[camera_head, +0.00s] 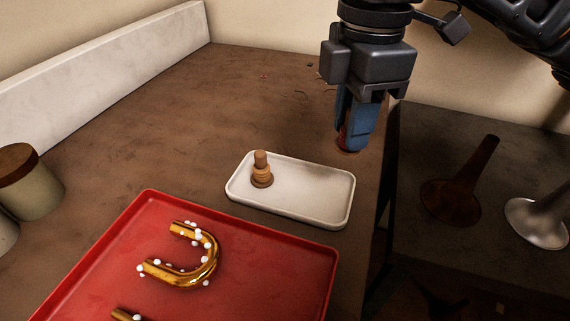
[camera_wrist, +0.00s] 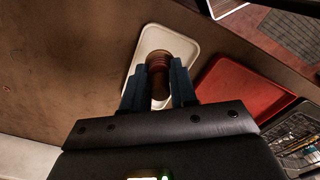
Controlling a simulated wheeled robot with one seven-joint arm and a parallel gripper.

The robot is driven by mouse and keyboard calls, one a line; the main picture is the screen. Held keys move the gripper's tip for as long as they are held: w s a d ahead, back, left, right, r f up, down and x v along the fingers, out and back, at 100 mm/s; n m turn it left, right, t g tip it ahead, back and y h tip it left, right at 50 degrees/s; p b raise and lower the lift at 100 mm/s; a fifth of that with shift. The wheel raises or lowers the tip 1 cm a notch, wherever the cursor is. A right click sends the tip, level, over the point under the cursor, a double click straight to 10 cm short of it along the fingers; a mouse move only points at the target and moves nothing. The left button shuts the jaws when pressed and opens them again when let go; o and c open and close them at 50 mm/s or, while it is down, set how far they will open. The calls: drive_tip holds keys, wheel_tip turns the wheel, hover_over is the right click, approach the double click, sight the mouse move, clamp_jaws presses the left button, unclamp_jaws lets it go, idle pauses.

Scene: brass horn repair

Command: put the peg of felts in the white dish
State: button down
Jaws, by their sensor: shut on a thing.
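My gripper (camera_head: 354,146) is at the upper right, pointing down, with blue fingers shut on a reddish-brown banded piece (camera_head: 342,139), which looks like the peg of felts. In the wrist view the banded piece (camera_wrist: 158,64) shows between the fingers (camera_wrist: 159,88). The fingers hide much of it. It is beyond the back right corner of the white dish (camera_head: 312,190); I cannot tell its height above the table. A tan-brown peg with stacked rings (camera_head: 261,172) stands upright in the left part of the dish. The right part of the dish is bare.
A red tray (camera_head: 105,255) in front of the dish holds a brass U-tube (camera_head: 210,262) with white beads. A wood-lidded jar (camera_head: 32,190) stands at left. The table's right edge is near my gripper; beyond it, a dark bell (camera_head: 455,200) and a silver one (camera_head: 540,220) stand on another surface.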

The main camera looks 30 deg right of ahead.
drive_tip(key=w+a+f, duration=0.1)
drive_tip(key=a, duration=0.1)
drive_tip(key=w+a+f, duration=0.3)
drive_tip(key=a, duration=0.1)
drive_tip(key=shift+w+f+p, duration=0.3)
drive_tip(key=shift+p, duration=0.05)
drive_tip(key=shift+f, duration=2)
drive_tip(key=shift+f, duration=0.2)
drive_tip(key=c, duration=0.9)
unclamp_jaws()
wheel_tip(320, 180, up, 12)
drive_tip(key=shift+r, duration=0.25)
